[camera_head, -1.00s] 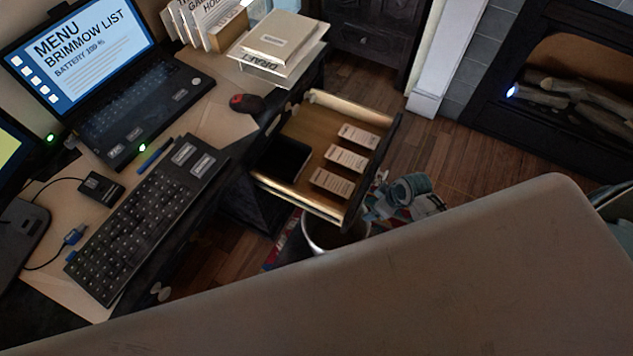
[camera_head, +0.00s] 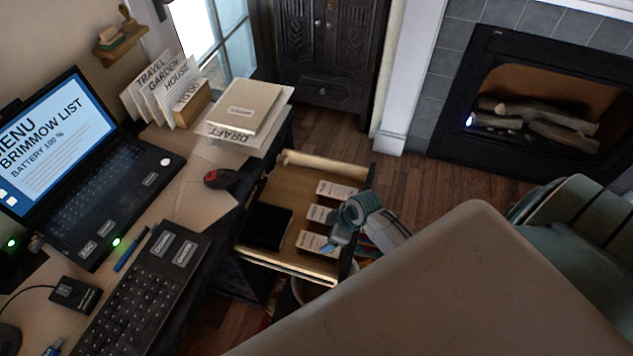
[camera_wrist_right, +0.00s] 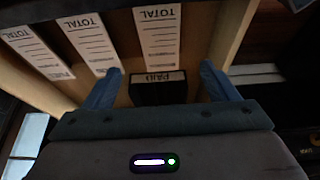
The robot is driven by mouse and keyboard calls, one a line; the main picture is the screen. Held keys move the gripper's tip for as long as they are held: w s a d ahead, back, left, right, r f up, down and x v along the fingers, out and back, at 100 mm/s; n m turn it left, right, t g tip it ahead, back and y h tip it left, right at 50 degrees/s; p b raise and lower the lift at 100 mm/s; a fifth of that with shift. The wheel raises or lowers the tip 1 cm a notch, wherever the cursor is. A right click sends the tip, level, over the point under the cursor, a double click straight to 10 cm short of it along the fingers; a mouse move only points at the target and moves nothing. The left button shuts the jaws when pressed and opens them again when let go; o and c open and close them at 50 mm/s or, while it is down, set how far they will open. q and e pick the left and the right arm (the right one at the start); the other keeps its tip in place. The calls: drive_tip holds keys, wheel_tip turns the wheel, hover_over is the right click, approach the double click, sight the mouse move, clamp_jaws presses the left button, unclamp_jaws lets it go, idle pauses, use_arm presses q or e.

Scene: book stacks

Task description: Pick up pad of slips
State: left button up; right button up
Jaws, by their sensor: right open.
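An open wooden drawer (camera_head: 267,187) holds three white pads of slips in a row: a far one (camera_head: 337,190), a middle one (camera_head: 318,214) and a near one (camera_head: 312,241). In the right wrist view the pads read TOTAL: one at left (camera_wrist_right: 36,50), one in the middle (camera_wrist_right: 90,42) and one at right (camera_wrist_right: 160,38). My right gripper (camera_head: 337,240) is over the drawer's front end, beside the near pad, and partly covers the pads' right ends. Its blue fingers are apart and empty in the right wrist view (camera_wrist_right: 160,85). A dark item labelled PAID (camera_wrist_right: 158,88) shows between them. My left gripper is not in view.
A black tray or box (camera_head: 267,226) lies in the drawer left of the pads. The desk holds a laptop (camera_head: 105,170), keyboard (camera_head: 130,300), red-black mouse (camera_head: 221,179) and stacked books (camera_head: 245,108). A bin (camera_head: 308,290) stands below the drawer. Open floor lies toward the fireplace (camera_head: 535,120).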

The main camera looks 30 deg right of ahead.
sight(319, 244)
drive_tip(key=shift+s+p+x, duration=0.2)
drive_tip(key=shift+p+x, duration=0.3)
drive_tip(key=shift+x, duration=3.35)
drive_tip(key=shift+d, duration=0.1)
drive_tip(key=c, duration=1.1)
